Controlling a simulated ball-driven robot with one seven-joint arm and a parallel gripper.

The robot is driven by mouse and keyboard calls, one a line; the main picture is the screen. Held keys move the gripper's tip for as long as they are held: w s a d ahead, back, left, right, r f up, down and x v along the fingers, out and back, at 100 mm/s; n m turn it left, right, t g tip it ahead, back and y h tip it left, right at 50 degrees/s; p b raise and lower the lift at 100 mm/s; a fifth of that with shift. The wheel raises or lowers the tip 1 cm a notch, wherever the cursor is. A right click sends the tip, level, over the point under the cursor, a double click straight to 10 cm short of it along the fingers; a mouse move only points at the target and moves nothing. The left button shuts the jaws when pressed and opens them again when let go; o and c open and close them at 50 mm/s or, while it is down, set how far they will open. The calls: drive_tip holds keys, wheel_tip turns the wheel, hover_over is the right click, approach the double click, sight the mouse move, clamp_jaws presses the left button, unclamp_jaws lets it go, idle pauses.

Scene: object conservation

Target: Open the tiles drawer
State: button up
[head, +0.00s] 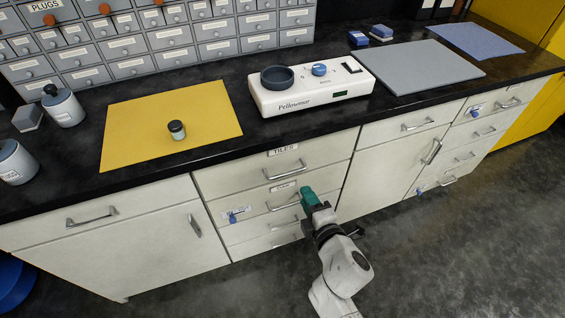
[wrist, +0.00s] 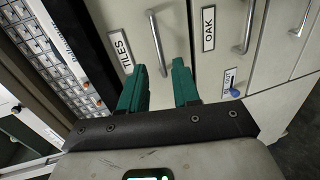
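The tiles drawer (head: 262,181) is the top drawer of the middle stack, labelled TILES, and it is shut flush with the cabinet. Its metal bar handle (head: 285,172) is visible; in the wrist view the handle (wrist: 156,42) runs up from between my fingertips. My gripper (head: 305,190) has teal fingers and is in front of the stack, a little below and right of the tiles handle in the head view. In the wrist view my gripper (wrist: 159,68) is open and empty, its fingers apart on either side of the handle's near end. Contact cannot be told.
The oak drawer handle (wrist: 245,26) is beside the tiles drawer in the wrist view. A blue key (head: 233,217) sticks out of a lower drawer. The black countertop (head: 222,160) overhangs above, holding a white scale (head: 300,98) and a yellow mat (head: 135,130).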

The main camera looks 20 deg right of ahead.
sight(290, 172)
drive_tip(key=b+x, duration=0.1)
drive_tip(key=x, duration=0.3)
drive_tip(key=b+x, duration=0.1)
drive_tip(key=x, duration=0.2)
drive_tip(key=b+x, duration=0.1)
drive_tip(key=x, duration=0.3)
drive_tip(key=shift+w+a+r, duration=0.15)
drive_tip(key=shift+w+a, duration=0.2)
drive_tip(key=shift+c, duration=0.5)
clamp_jaws()
